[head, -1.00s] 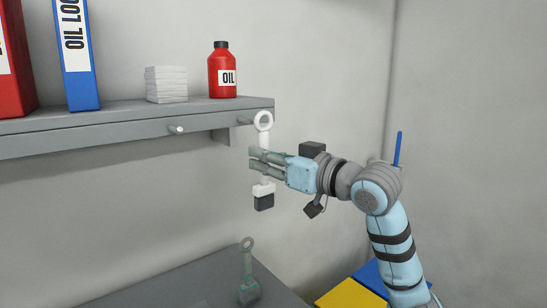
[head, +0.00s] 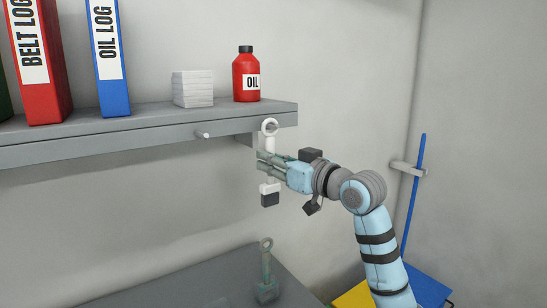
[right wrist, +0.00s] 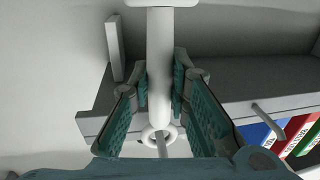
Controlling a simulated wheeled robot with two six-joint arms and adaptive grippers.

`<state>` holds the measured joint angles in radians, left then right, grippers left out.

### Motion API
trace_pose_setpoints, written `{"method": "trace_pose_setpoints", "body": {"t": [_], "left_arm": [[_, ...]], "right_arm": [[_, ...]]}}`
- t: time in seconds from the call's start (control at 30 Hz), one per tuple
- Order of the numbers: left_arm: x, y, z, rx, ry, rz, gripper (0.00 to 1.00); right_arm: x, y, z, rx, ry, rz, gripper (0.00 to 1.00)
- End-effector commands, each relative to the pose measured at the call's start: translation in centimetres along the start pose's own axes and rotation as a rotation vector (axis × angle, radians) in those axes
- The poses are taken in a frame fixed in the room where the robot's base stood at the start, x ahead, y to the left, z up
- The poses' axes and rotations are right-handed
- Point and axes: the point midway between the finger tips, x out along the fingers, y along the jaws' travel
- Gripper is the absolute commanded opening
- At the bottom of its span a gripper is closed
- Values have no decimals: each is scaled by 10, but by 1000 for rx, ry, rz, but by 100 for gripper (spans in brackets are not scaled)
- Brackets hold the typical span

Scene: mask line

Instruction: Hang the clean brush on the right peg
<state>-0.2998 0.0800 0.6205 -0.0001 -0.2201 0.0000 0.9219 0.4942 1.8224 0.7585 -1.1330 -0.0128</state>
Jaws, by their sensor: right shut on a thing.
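The clean brush has a white ring and handle (head: 270,146) and dark bristles (head: 270,199). It hangs upright, bristles down, in front of the shelf's right end. My right gripper (head: 262,162) is shut around its handle; the handle (right wrist: 160,70) also runs between the fingers in the right wrist view. One peg (head: 203,135) sticks out of the shelf front, left of the brush. In the right wrist view a grey rod (right wrist: 162,147) lines up with the brush ring (right wrist: 161,134); I cannot tell whether the ring is around it. My left gripper is out of view.
The grey shelf (head: 150,127) holds binders, a white stack (head: 192,88) and a red oil bottle (head: 246,78). A greenish brush (head: 266,275) stands on the lower grey surface (head: 190,285). A blue pole (head: 413,195) stands at the right wall.

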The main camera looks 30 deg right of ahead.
Motion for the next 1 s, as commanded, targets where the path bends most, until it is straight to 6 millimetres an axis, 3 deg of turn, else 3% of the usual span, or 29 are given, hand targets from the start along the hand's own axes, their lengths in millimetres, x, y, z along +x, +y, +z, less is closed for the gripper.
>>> {"method": "trace_pose_setpoints", "body": {"t": [0.47,0.5,0.6,1.0], "left_arm": [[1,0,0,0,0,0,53],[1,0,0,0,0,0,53],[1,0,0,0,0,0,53],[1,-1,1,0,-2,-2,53]], "right_arm": [[0,0,0,0,0,0,0],[0,0,0,0,0,0,23],[0,0,0,0,0,0,39],[-9,1,0,-1,1,2,40]]}}
